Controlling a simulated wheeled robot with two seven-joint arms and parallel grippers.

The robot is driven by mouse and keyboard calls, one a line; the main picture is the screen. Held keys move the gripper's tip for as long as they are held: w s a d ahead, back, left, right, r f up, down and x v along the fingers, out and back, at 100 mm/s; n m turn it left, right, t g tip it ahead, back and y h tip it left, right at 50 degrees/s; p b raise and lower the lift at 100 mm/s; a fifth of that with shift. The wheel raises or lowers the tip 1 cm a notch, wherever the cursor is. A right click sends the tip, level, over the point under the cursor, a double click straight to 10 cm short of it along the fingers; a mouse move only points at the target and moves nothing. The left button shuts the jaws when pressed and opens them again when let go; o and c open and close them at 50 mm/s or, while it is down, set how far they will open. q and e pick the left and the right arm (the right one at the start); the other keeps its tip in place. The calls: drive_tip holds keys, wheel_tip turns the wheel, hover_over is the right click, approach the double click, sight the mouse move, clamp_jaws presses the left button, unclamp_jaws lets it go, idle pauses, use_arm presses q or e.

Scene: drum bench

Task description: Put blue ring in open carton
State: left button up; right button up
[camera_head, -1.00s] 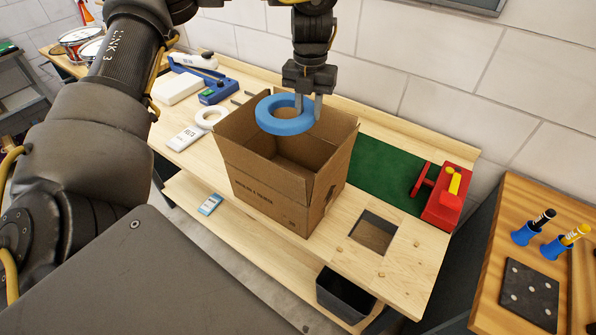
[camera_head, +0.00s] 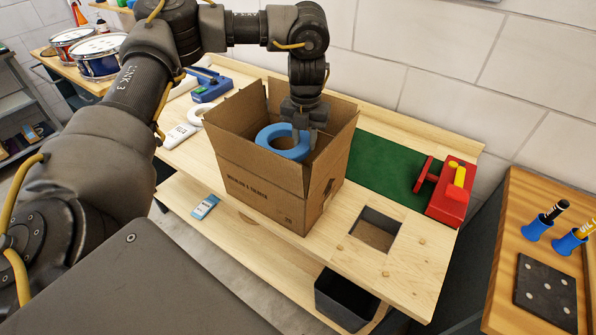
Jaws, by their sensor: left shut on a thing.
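The blue ring (camera_head: 277,150) is held tilted in the mouth of the open carton, below the level of the upper flaps. My left gripper (camera_head: 310,143) points down into the carton and is shut on the ring's right side. The brown open carton (camera_head: 255,185) stands on the wooden bench with its flaps up. Its floor is hidden by the front wall and the ring, so I cannot tell whether the ring touches anything inside. My right gripper is not in view.
A white ring (camera_head: 196,115) and a blue device (camera_head: 211,88) lie left of the carton. A green mat (camera_head: 385,165) and a red tool (camera_head: 449,190) are on the right. The bench has a square hole (camera_head: 376,229) near its front, with a black bin (camera_head: 343,297) below.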

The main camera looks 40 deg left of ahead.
use_arm(q)
drive_tip(key=shift+w+f, duration=0.1)
drive_tip(key=shift+f, duration=6.8)
drive_tip(key=shift+f, duration=0.15)
drive_tip(key=shift+a+f, duration=0.1)
drive_tip(key=shift+f, duration=0.4)
drive_tip(key=o, duration=1)
wheel_tip(320, 180, up, 13)
drive_tip(key=shift+r, duration=0.2)
drive_tip(key=shift+f, duration=0.1)
